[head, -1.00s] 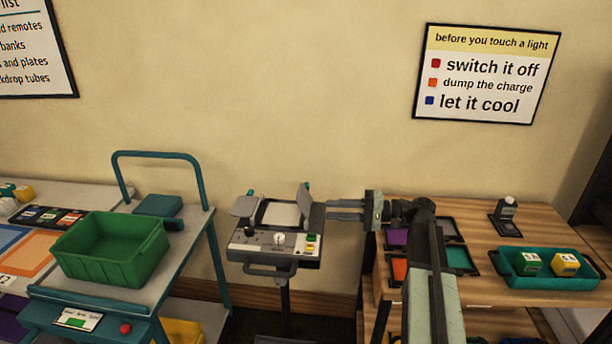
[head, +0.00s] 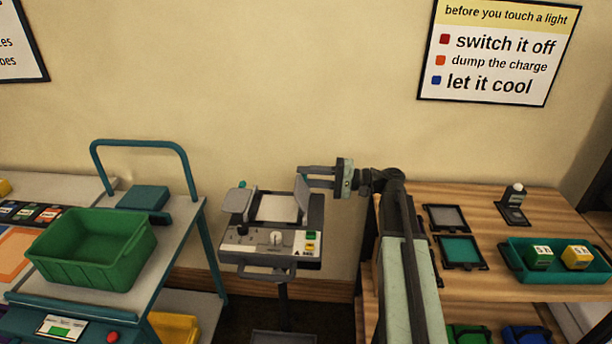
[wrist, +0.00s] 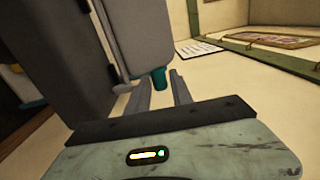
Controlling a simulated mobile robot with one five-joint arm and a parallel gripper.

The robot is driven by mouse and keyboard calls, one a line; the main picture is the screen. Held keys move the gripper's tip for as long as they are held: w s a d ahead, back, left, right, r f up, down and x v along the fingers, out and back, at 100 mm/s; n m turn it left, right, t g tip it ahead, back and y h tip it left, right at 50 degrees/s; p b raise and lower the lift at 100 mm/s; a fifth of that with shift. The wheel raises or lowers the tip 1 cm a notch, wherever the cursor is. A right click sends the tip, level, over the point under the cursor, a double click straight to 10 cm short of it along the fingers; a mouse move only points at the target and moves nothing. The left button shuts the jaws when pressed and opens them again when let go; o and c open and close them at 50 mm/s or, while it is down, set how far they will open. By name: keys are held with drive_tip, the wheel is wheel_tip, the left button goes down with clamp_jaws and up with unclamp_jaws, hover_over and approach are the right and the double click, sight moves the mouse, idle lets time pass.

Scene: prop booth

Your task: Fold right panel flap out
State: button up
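The grey panel light (head: 277,208) with a white face stands on a post between the trolley and the wooden shelf. Its left flap (head: 238,200) is raised and tilted at the left edge. Its right flap (head: 302,198) stands up steeply at the right edge. My gripper (head: 301,175) is at the top of the right flap, coming from the right, with its fingers apart. In the wrist view, a teal tab (wrist: 159,79) on the edge of the grey flap (wrist: 137,35) shows between the two fingertips. I cannot tell whether either finger touches it.
A green bin (head: 95,250) sits on the teal-framed trolley (head: 178,265) at left. The wooden shelf (head: 475,203) at right holds trays (head: 460,252), a teal tray (head: 525,275) with green and yellow blocks, and a small bottle-like item (head: 515,198). The wall behind is bare around the panel.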

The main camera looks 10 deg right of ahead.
drive_tip(key=shift+w+a, duration=0.1)
drive_tip(key=shift+a, duration=0.3)
clamp_jaws()
drive_tip(key=shift+f, duration=0.1)
idle(1.1)
